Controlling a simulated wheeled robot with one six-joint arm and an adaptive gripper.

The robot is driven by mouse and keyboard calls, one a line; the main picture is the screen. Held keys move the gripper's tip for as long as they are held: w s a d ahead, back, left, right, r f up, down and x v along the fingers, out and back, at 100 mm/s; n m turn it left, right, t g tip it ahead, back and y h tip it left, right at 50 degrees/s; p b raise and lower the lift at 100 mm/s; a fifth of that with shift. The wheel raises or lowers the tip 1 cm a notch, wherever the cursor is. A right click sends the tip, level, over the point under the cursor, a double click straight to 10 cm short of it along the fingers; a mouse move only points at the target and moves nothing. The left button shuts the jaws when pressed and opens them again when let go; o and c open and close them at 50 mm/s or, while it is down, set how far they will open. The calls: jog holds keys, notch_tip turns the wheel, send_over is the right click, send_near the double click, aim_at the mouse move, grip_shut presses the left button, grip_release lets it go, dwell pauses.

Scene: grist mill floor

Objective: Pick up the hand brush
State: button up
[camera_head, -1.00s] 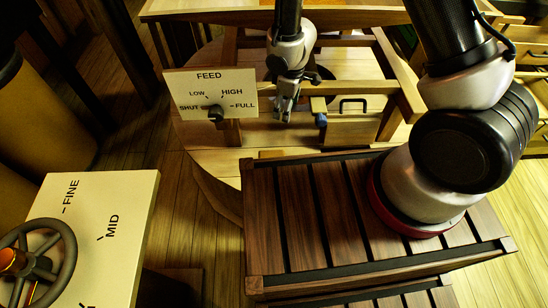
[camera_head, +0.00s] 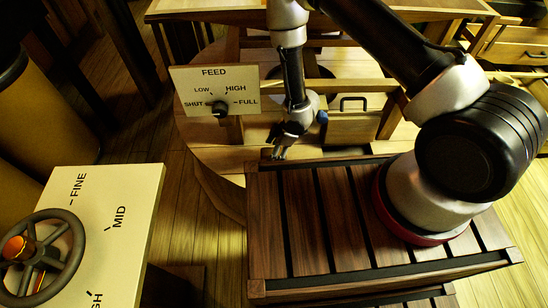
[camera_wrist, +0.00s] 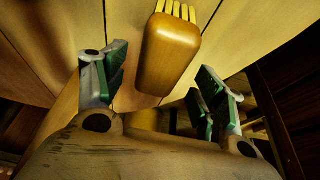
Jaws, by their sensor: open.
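The hand brush (camera_wrist: 170,50) shows in the wrist view as a rounded orange-brown wooden block with pale yellow bristles at its top edge. It lies between the two green-padded fingers of my gripper (camera_head: 279,151), with a gap on each side. The fingers are apart and hold nothing. In the head view my gripper points down just beyond the far edge of the dark slatted crate (camera_head: 308,215). In that view the brush is mostly hidden behind the gripper and crate edge, and I cannot make it out clearly.
The FEED panel (camera_head: 214,91) with its knob stands left of my arm. A pale panel (camera_head: 125,215) with a handwheel (camera_head: 40,258) is at lower left. Floorboards left of the crate are clear.

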jog(key=x, duration=0.5)
jog(key=shift+d+f, duration=0.2)
jog(key=shift+f, duration=0.05)
jog(key=c, duration=1.3)
jog(key=shift+r, duration=0.1)
